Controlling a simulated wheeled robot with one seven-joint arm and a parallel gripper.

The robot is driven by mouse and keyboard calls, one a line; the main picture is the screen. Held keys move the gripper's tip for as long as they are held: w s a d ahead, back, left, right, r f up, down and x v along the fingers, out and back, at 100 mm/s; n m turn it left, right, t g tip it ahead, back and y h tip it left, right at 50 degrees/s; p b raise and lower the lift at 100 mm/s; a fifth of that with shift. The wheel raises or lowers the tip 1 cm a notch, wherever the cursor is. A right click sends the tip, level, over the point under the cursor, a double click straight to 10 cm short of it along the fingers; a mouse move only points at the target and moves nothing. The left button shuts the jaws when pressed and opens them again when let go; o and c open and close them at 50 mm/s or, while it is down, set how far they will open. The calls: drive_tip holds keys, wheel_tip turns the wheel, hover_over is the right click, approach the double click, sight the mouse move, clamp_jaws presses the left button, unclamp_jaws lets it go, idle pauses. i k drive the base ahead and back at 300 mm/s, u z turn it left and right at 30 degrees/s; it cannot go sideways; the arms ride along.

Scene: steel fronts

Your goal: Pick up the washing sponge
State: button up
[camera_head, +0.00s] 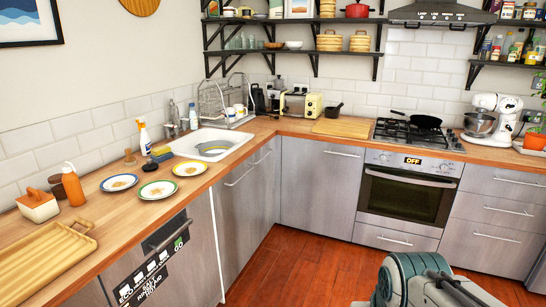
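Part of my arm shows at the bottom right, over the floor and far from the sponge. My gripper's fingers are not in view.
Three plates (158,189) stand on the counter in front of the sponge. The sink (211,144) holds a grey bowl-like item. The red-brown floor (310,265) is clear.

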sight(158, 152)
drive_tip(key=z, duration=0.15)
drive_tip(key=i, duration=1.6)
drive_tip(key=u, duration=0.45)
drive_tip(key=i, duration=1.55)
drive_tip(key=u, duration=1.5)
drive_tip(key=i, duration=0.9)
drive_tip(key=u, duration=0.55)
